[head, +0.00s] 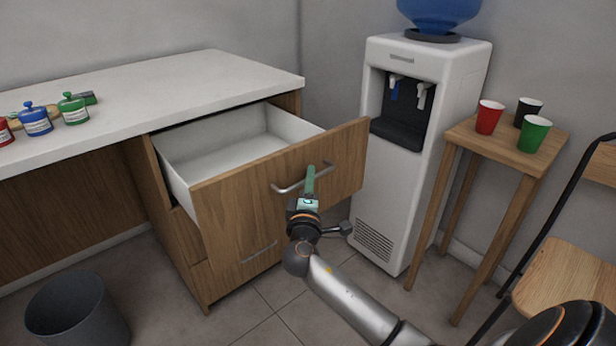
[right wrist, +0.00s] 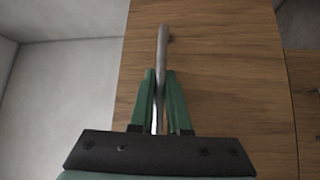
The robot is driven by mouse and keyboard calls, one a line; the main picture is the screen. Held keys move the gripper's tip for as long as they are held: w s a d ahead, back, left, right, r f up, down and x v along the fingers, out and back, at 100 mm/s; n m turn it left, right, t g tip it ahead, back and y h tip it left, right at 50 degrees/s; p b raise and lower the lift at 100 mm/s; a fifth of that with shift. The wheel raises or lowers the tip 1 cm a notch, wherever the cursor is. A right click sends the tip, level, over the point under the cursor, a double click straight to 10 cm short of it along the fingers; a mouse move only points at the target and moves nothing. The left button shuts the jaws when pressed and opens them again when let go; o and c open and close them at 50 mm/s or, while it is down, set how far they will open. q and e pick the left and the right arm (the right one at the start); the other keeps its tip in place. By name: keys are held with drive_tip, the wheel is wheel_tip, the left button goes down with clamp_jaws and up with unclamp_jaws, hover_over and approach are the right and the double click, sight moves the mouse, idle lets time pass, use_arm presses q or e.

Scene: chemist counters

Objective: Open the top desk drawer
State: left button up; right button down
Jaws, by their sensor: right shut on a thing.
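The top desk drawer (head: 285,177) has a wooden front and a white inside. It stands pulled well out of the desk (head: 180,95), and its inside looks empty. Its silver bar handle (head: 287,188) runs across the front. My right gripper (head: 310,178) is at the handle, with its green fingers shut on the bar. In the right wrist view the fingers (right wrist: 160,95) close around the handle (right wrist: 162,50), with the drawer front (right wrist: 220,70) beside it. My left gripper is not in view.
A lower drawer handle (head: 259,252) shows below. A water dispenser (head: 410,140) stands close to the drawer's right end. A wooden stand (head: 500,145) holds red, black and green cups. A grey bin (head: 75,310) is at the lower left. Labelled jars (head: 73,108) sit on the desktop.

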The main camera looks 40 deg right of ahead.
idle(0.3)
drive_tip(key=c, duration=0.9)
unclamp_jaws()
drive_tip(key=p+v, duration=0.1)
drive_tip(key=v, duration=1.1)
drive_tip(key=shift+s+a, duration=0.2)
drive_tip(key=shift+s, duration=0.05)
